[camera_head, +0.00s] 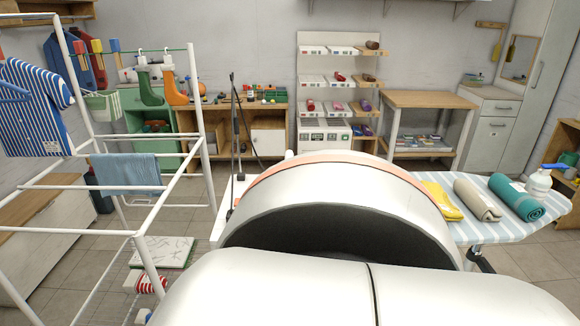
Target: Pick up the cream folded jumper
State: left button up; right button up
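The cream folded jumper (477,199) looks like a beige, rolled or folded bundle. It lies on the striped ironing board (477,232) at the right, between a yellow folded cloth (441,200) and a teal rolled cloth (516,198). All of its upper side shows and nothing covers it. Neither of my grippers is in view, so I cannot see where they are relative to the jumper.
A white bottle with a blue top (539,183) stands at the board's right end. A white drying rack (203,120) with a striped shirt (35,105) fills the left. Large white rounded surfaces hide the lower middle. Shelves and a wooden-topped table (430,99) stand behind.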

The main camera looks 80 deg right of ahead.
aim_at(481, 207)
jog(key=z, duration=3.85)
jog(key=i+l+u, duration=0.1)
jog(key=l, duration=0.25)
jog(key=i+l+u, duration=0.1)
jog(key=l, duration=0.3)
jog(key=i+l+u, duration=0.1)
jog(key=i+l, duration=0.15)
jog(key=l, duration=0.15)
jog(key=i+l+u, duration=0.1)
jog(key=l, duration=0.3)
jog(key=i+l+u, duration=0.1)
jog(key=l, duration=0.3)
jog(key=i+l+u, duration=0.1)
jog(key=l, duration=0.35)
